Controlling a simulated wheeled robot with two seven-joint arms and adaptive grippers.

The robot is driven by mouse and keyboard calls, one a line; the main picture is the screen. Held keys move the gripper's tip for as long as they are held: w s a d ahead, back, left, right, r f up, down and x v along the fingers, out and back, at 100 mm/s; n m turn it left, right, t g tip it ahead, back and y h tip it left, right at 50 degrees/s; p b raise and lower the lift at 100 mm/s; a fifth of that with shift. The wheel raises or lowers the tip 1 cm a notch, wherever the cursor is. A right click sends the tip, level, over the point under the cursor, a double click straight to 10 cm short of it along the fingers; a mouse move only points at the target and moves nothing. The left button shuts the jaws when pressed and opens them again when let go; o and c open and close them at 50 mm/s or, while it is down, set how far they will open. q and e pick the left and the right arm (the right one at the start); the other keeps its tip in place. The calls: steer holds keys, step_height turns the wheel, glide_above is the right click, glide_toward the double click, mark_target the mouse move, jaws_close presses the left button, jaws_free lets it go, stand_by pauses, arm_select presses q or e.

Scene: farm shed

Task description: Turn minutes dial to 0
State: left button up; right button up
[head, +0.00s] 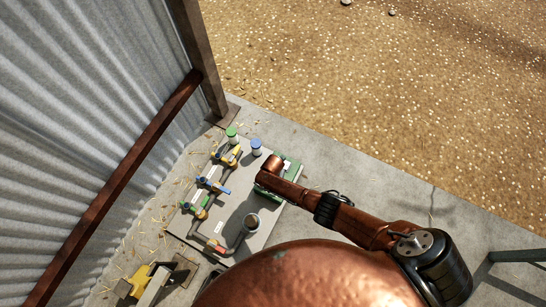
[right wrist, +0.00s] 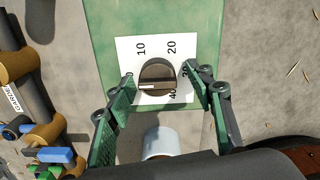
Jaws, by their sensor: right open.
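The minutes dial (right wrist: 158,75) is a dark round knob on a white printed plate (right wrist: 127,60) fixed to a green box (right wrist: 110,18). A pale line shows at the knob's lower left edge. My right gripper (right wrist: 161,76) is open, with a green-padded finger on each side of the dial; contact cannot be told. In the head view the green box (head: 292,168) is partly covered by my right arm, and the dial is hidden. My left gripper is not in view.
Pipes with coloured valves (head: 213,184) stand left of the green box on a grey board (head: 262,232). A white cylinder (right wrist: 161,143) is just below the dial in the wrist view. A corrugated wall (head: 70,110) closes the left side. Gravel ground (head: 400,90) lies open beyond.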

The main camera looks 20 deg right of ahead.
steer(key=shift+r, duration=0.2)
steer(key=shift+w+a+r, duration=0.1)
steer(key=shift+r, duration=0.15)
step_height(320, 180, up, 11)
stand_by(0.6)
stand_by(0.4)
